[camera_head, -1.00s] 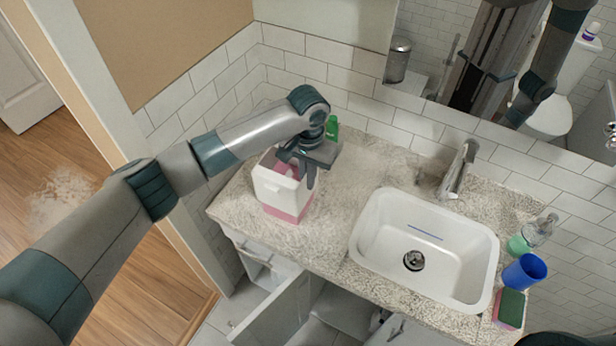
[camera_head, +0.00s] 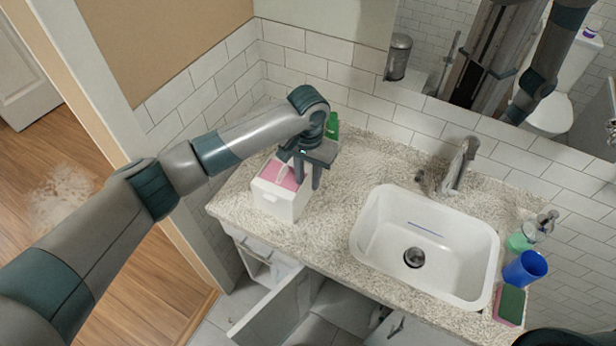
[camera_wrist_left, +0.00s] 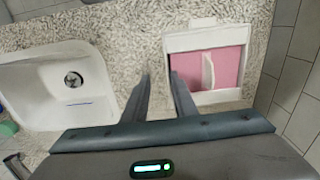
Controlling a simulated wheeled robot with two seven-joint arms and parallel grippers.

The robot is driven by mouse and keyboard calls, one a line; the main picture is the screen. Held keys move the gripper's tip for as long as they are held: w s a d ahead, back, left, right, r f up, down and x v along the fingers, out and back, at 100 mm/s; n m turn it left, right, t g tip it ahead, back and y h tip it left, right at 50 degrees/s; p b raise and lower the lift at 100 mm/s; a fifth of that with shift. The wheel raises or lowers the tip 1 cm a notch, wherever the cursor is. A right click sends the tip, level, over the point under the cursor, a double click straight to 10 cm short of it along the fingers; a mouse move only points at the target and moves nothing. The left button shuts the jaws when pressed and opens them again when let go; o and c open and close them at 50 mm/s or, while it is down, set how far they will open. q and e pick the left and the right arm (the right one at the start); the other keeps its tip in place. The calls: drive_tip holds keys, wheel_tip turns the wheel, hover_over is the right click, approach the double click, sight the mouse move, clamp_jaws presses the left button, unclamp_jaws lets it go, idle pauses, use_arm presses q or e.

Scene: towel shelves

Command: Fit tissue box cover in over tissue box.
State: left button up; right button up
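The white tissue box cover (camera_head: 280,204) sits around the pink tissue box (camera_head: 282,174) on the left of the counter. The box's pink top and a white tissue show through the cover's top opening; its sides are hidden. In the left wrist view, the cover's rim (camera_wrist_left: 205,41) frames the pink box (camera_wrist_left: 222,68). My left gripper (camera_head: 307,184) is at the cover's right side. In the left wrist view, its fingers (camera_wrist_left: 160,80) are apart, with bare counter between them and one finger beside the cover's edge. My right gripper is not in view.
The white sink (camera_head: 425,245) is right of the cover, with clear counter (camera_head: 345,200) between. A green object (camera_head: 332,125) stands behind my left gripper. A soap bottle (camera_head: 522,240), blue cup (camera_head: 524,269) and sponge (camera_head: 511,305) are at the right. A cabinet door below hangs open.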

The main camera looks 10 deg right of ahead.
use_arm(q)
wheel_tip(320, 180, up, 17)
drive_tip(key=b, duration=0.5)
drive_tip(key=shift+r, duration=0.2)
idle(0.9)
